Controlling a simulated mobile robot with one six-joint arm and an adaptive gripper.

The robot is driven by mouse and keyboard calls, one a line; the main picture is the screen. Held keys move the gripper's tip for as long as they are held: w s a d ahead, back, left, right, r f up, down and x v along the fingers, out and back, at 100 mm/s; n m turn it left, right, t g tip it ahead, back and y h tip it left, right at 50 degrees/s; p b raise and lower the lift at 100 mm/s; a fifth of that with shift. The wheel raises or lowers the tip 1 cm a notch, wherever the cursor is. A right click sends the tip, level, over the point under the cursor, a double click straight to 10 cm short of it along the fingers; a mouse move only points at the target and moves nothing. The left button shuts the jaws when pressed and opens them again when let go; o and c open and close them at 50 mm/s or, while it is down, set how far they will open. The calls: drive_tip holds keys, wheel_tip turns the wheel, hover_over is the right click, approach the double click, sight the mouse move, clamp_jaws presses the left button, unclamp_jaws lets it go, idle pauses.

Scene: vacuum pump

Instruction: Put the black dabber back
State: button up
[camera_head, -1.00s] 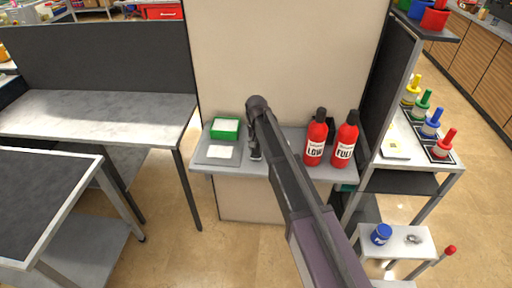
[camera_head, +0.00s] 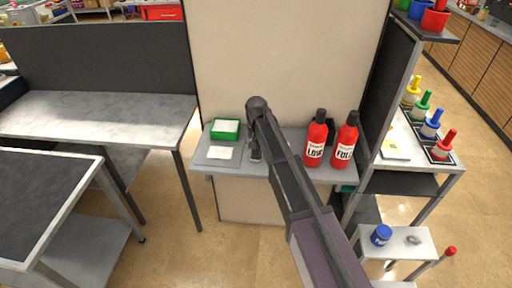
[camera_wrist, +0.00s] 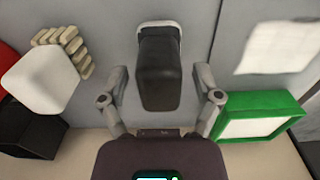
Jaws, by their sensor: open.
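The black dabber (camera_wrist: 158,80) shows in the wrist view as a dark block with a pale rim at its far end, against the grey counter (camera_wrist: 225,20). My gripper (camera_wrist: 160,76) is open, with one finger on each side of the dabber and a visible gap on both sides. In the head view my arm reaches over the small grey counter (camera_head: 207,163), and its wrist largely hides the dabber and the gripper there.
A green box (camera_head: 225,137) with white contents and a white sheet (camera_head: 219,153) lie left of my gripper in the head view. Two red bottles, LOW (camera_head: 315,145) and FULL (camera_head: 345,145), stand to the right. A beige panel (camera_head: 285,60) rises behind.

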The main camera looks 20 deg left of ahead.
wheel_tip(320, 180, up, 12)
drive_tip(key=p, duration=1.1)
drive_tip(key=shift+p, duration=0.35)
drive_tip(key=shift+d, duration=0.1)
idle(0.5)
drive_tip(key=s+d+m, duration=0.1)
drive_tip(key=s+d, duration=0.2)
drive_tip(key=d, duration=1)
drive_tip(key=s+d, duration=0.2)
drive_tip(key=d, duration=1)
drive_tip(key=s+d+m, duration=0.1)
drive_tip(key=s+d, duration=0.5)
drive_tip(key=d, duration=0.3)
drive_tip(key=s+d, duration=0.5)
drive_tip(key=d, duration=0.4)
drive_tip(key=shift+s+m, duration=0.35)
drive_tip(key=shift+m, duration=0.05)
